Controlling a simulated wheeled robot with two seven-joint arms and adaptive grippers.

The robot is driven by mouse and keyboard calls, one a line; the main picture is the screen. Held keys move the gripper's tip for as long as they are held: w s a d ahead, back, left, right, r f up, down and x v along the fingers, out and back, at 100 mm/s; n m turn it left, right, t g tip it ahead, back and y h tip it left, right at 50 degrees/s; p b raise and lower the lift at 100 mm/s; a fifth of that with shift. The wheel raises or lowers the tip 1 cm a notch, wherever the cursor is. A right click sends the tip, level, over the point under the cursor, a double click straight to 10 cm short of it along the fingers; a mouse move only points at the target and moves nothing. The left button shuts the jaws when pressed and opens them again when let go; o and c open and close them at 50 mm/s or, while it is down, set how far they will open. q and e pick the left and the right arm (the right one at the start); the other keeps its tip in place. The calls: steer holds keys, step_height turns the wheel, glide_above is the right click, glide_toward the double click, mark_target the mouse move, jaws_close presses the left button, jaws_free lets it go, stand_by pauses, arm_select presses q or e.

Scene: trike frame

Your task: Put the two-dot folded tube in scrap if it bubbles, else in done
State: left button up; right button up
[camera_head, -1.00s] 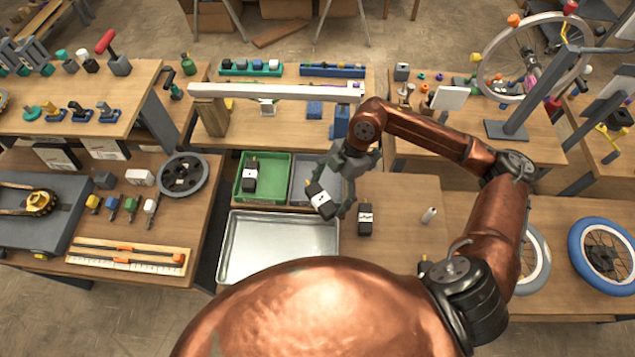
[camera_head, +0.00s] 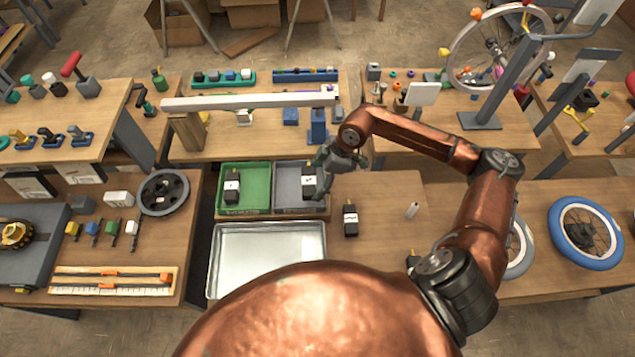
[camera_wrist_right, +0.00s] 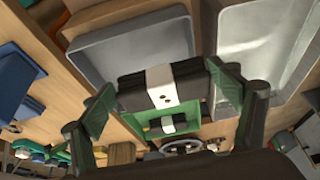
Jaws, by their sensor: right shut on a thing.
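My right gripper (camera_head: 321,178) is shut on a black folded tube (camera_head: 309,187) with a white band. It holds the tube over the grey bin (camera_head: 287,208); whether the tube touches the bin is unclear. In the right wrist view the held tube (camera_wrist_right: 163,90) lies across between the fingers, with what look like two dark dots on its band. The green bin (camera_head: 258,205) beside the grey one has a similar black tube (camera_head: 232,187) inside. Another banded black tube (camera_head: 350,218) stands on the table to the right. Bin labels are unreadable. No bubbles show. My left gripper is not in view.
A silver tray (camera_head: 267,255) lies in front of the bins. A long pale beam (camera_head: 245,102) crosses behind the bins. The table right of the standing tube is mostly clear.

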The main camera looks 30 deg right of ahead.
glide_above(319, 188)
step_height(319, 188, down, 5)
steer(key=shift+a+r, duration=0.15)
step_height(319, 188, down, 3)
steer(key=shift+f, duration=0.2)
steer(key=o, duration=1.4)
steer(key=shift+c, duration=0.2)
steer(key=v, duration=1.2)
steer(key=shift+r, duration=0.1)
